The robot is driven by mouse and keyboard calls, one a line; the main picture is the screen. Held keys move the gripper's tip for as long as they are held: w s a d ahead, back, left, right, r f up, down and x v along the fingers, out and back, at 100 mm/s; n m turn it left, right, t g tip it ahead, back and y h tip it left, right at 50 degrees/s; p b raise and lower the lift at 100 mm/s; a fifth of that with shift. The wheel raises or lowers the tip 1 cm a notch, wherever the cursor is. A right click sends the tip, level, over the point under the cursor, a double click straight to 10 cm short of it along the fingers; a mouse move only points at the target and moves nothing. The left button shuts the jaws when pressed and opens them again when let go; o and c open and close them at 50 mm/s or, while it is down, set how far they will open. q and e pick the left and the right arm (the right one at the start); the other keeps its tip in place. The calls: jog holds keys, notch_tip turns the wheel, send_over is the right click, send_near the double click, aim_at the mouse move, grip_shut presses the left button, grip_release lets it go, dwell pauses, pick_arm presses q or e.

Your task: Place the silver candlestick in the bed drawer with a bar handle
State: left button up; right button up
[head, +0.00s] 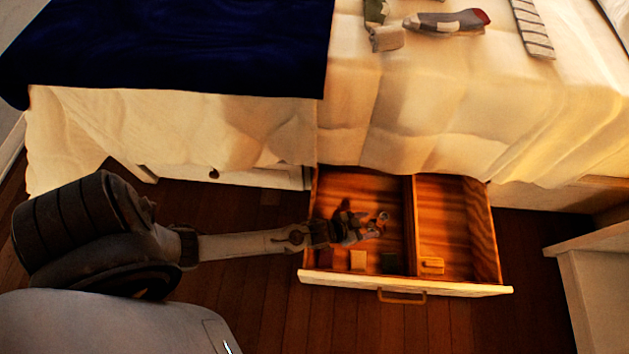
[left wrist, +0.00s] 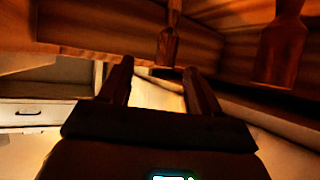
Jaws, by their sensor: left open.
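The bed drawer with a bar handle (head: 402,297) is pulled open below the bed, with a wooden divider inside. My left gripper (head: 370,226) reaches into its left compartment from the left. The left wrist view shows the gripper's two fingers (left wrist: 158,70) apart. A slim, bottle-shaped form (left wrist: 167,45), probably the candlestick, stands just beyond them; it looks brown in the warm light. A small round top (head: 383,215) beside the fingertips in the head view may be the same thing. A similar larger form (left wrist: 283,45) at the right may be its shadow. My right gripper is out of view.
The right compartment is otherwise clear. A closed drawer (head: 235,178) is to the left. A white cabinet (head: 592,262) stands at right.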

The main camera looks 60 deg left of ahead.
pick_arm(q)
jog(key=s+a+r+g+y, duration=0.1)
jog(key=s+r+g, duration=0.3)
jog(key=s+r, duration=0.5)
jog(key=s+a+r+n+g+y, duration=0.1)
jog(key=s+a+r+g, duration=0.3)
jog(key=s+r, duration=0.6)
jog(key=shift+y, duration=0.5)
jog(key=shift+w+r, duration=0.1)
jog(key=shift+r, duration=0.05)
